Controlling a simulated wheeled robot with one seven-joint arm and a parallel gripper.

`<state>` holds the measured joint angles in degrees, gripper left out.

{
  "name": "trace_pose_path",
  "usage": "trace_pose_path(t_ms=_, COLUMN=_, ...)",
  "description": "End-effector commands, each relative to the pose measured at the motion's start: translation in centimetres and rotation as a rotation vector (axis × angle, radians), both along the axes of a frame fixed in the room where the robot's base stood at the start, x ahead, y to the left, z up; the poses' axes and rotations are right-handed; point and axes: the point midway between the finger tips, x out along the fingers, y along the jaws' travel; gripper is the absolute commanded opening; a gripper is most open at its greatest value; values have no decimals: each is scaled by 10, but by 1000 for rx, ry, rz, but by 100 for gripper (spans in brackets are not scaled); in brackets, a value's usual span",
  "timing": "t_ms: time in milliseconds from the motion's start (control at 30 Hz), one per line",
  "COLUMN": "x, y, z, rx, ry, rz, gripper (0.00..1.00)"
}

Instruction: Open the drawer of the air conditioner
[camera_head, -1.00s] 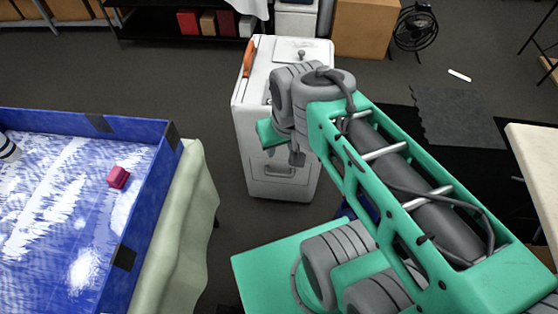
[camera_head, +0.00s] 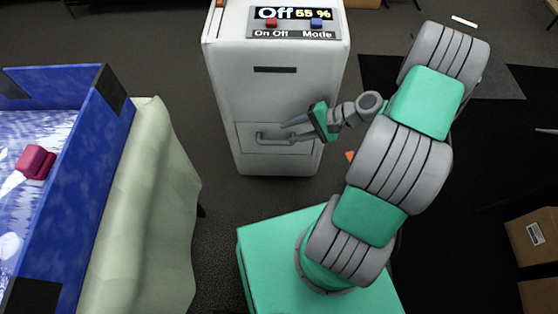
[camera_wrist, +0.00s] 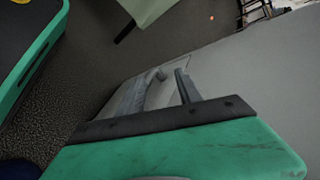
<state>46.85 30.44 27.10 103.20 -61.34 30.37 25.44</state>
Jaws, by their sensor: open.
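The white air conditioner (camera_head: 275,95) stands upright on the floor, with a display reading "Off 55 %" on its sloped top. Its drawer (camera_head: 245,130) is low on the front and looks shut, its face level with the body. A grey bar handle (camera_head: 272,138) crosses the drawer face. My gripper (camera_head: 288,130) is open, its fingers pointing left beside the right end of the handle. The picture does not show clearly whether they touch it. In the wrist view, a dark finger (camera_wrist: 187,87) stands close by the drawer face; the handle is hard to separate from the fingers.
A table with a pale green cloth (camera_head: 150,210) and a blue-walled tray (camera_head: 70,190) stands at the left, with a dark red block (camera_head: 36,162) in it. Cardboard boxes (camera_head: 530,240) lie at the far right. The floor around the air conditioner's front looks clear.

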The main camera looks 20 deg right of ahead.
Motion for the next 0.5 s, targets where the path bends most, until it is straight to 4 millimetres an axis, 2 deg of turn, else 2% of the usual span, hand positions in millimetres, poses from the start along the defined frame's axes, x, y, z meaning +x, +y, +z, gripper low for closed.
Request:
trace_pose_path(t_ms=33, x=-3, y=-8, z=-60, rx=119, ry=6, rz=-92, gripper=41)
trace_pose_path(t_ms=100, x=-4, y=-17, z=-82, rx=248, ry=-7, rz=-190, gripper=41)
trace_pose_path(t_ms=200, x=-5, y=-25, z=-96, rx=360, ry=-24, rz=-275, gripper=41)
trace_pose_path(t_ms=300, x=-5, y=-26, z=-99, rx=409, ry=-31, rz=-309, gripper=41)
trace_pose_path(t_ms=367, x=-2, y=-22, z=-99, rx=417, ry=-32, rz=-312, gripper=41)
trace_pose_path(t_ms=500, x=11, y=-2, z=-104, rx=415, ry=-30, rz=-307, gripper=41)
